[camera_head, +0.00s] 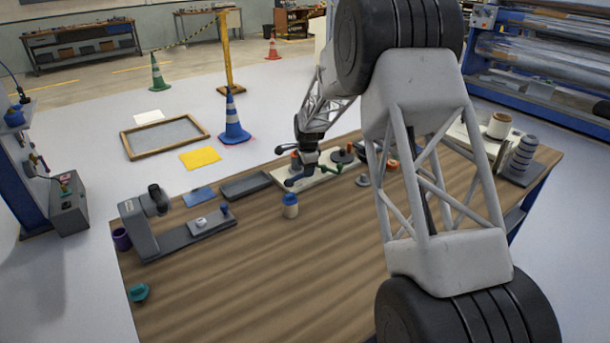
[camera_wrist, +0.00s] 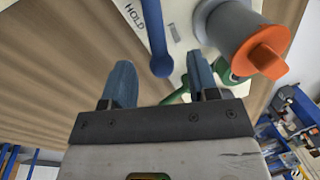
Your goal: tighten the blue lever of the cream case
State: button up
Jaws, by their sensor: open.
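The cream case (camera_head: 283,177) lies near the far edge of the wooden table, with its pale top, marked "HOLD", at the top of the wrist view (camera_wrist: 136,32). Its blue lever (camera_wrist: 156,36) ends in a round knob; it also shows in the head view (camera_head: 298,180). My gripper (camera_wrist: 160,72) is open, one blue finger on each side of the lever's knob end, with gaps visible on both sides. I cannot tell the height difference. A green lever (camera_wrist: 176,97) is partly hidden behind the right finger. In the head view my gripper (camera_head: 307,164) is small and partly blends with the levers.
A grey cylinder with an orange knob (camera_wrist: 265,60) stands close to the right finger. The table's front middle is clear.

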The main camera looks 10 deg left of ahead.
aim_at(298, 177)
jog(key=shift+w+a+f, duration=0.1)
jog(key=shift+w+f, duration=0.05)
jog(key=shift+f, duration=0.8)
jog(key=shift+w+a+f, duration=0.1)
jog(key=shift+w+f, duration=0.05)
jog(key=shift+f, duration=0.75)
grip_shut()
